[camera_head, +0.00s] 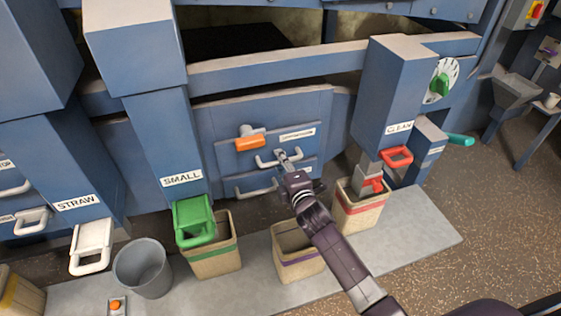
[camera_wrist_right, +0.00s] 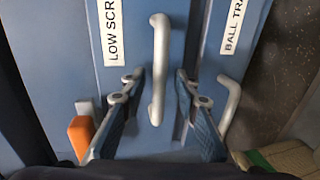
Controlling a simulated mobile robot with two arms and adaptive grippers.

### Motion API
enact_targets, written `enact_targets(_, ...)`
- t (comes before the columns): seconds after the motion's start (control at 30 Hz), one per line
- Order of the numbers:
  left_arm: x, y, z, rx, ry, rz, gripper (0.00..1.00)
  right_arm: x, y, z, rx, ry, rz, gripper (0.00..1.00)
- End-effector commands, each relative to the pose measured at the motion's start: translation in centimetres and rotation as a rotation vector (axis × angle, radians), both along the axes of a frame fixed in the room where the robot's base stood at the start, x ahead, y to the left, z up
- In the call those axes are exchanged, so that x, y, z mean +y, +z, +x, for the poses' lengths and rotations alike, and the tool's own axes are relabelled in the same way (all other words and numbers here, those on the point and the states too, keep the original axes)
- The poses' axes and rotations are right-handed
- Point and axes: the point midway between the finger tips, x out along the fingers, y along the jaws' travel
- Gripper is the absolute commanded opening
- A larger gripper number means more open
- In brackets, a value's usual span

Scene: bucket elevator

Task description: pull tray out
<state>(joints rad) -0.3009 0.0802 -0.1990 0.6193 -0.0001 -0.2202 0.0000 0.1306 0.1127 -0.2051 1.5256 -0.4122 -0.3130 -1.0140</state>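A blue front panel labelled "LOW SCR..." (camera_wrist_right: 112,32) carries a pale bar handle (camera_wrist_right: 158,68), which also shows in the head view (camera_head: 265,161). Below it in the head view is a narrower panel with a second pale handle (camera_head: 250,191); in the wrist view this handle (camera_wrist_right: 233,105) is beside a label reading "BALL TRA..." (camera_wrist_right: 234,27). My right gripper (camera_head: 287,160) is at the upper handle. In the wrist view its fingers (camera_wrist_right: 159,79) are apart, one on each side of that handle, with visible gaps. My left gripper is not in view.
An orange latch (camera_head: 250,143) sits left of the upper handle. Below stand a purple-banded bin (camera_head: 297,268), a red-banded bin (camera_head: 358,212), a green-banded bin (camera_head: 215,262) and a grey bucket (camera_head: 142,270). The red CLEAN handle (camera_head: 397,157) is to the right.

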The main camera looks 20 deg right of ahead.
Motion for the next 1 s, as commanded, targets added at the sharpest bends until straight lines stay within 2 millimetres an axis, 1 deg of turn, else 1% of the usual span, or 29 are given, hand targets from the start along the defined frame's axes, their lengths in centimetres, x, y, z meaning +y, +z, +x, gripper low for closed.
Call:
enact_targets(0.13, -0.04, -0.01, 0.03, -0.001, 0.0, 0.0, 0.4, 0.04, -0.1, 0.52, 0.0, 0.0, 0.001, 0.29)
enact_targets(0.37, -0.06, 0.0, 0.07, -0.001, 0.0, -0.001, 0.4, 0.03, -0.1, 0.53, 0.0, 0.0, 0.002, 0.29)
enact_targets(0.6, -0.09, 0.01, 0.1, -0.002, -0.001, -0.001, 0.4, 0.02, -0.12, 0.52, 0.0, 0.0, 0.002, 0.02)
enact_targets(0.63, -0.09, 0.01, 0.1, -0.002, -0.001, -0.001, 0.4, 0.02, -0.12, 0.52, 0.0, 0.0, 0.002, 0.0)
enact_targets(1.0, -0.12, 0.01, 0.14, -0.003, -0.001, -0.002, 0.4, 0.02, -0.15, 0.49, 0.001, 0.0, 0.002, 0.0)
